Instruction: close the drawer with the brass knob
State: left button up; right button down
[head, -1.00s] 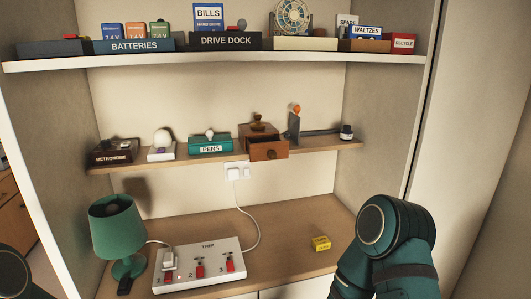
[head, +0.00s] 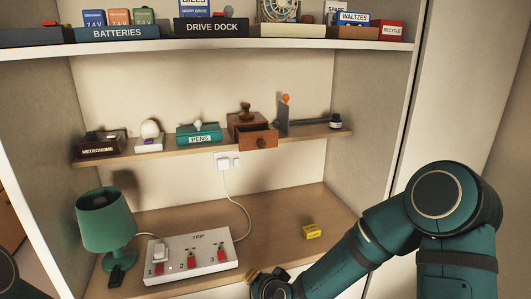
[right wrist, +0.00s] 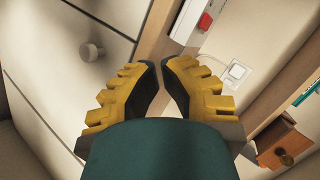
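A small wooden box (head: 240,122) stands on the middle shelf. Its drawer (head: 252,140) is pulled out toward me, with a small round knob (head: 261,142) on the front. In the right wrist view, the drawer front (right wrist: 282,146) and knob (right wrist: 287,160) show at the lower right. My right gripper (head: 268,284) is at the bottom edge of the head view, below and in front of the box, well apart from it. Its yellow fingers (right wrist: 159,64) look shut and empty, with the tips nearly together. My left gripper is out of view.
Beside the box on the shelf (head: 150,153) stand a teal pens box (head: 199,138) and a grey bookend (head: 282,117). Below are a green lamp (head: 105,220), a switch strip (head: 200,258) and a yellow box (head: 312,232).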

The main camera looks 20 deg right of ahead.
jog(key=w+d+r+m+t+h, duration=0.2)
jog(key=r+m+t, duration=0.1)
jog(key=r, duration=0.6)
jog(key=w+d+r+m+t+h, duration=0.2)
jog(key=r+m, duration=0.2)
jog(key=r, duration=0.5)
jog(key=w+d+r+m+t+h, duration=0.1)
jog(key=d+r+m+t+h, duration=0.15)
jog(key=r, duration=0.65)
pick_arm(q)
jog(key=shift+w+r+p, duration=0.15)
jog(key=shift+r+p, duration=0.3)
jog(key=shift+p, duration=0.05)
pick_arm(e)
send_near(257, 136)
jog(key=shift+m+t+y, duration=0.25)
jog(key=shift+y, duration=0.1)
jog(key=w+d+f, duration=0.1)
jog(key=w, duration=0.1)
jog(key=w+d+f, duration=0.1)
jog(key=d, duration=0.1)
jog(key=shift+w, duration=0.4)
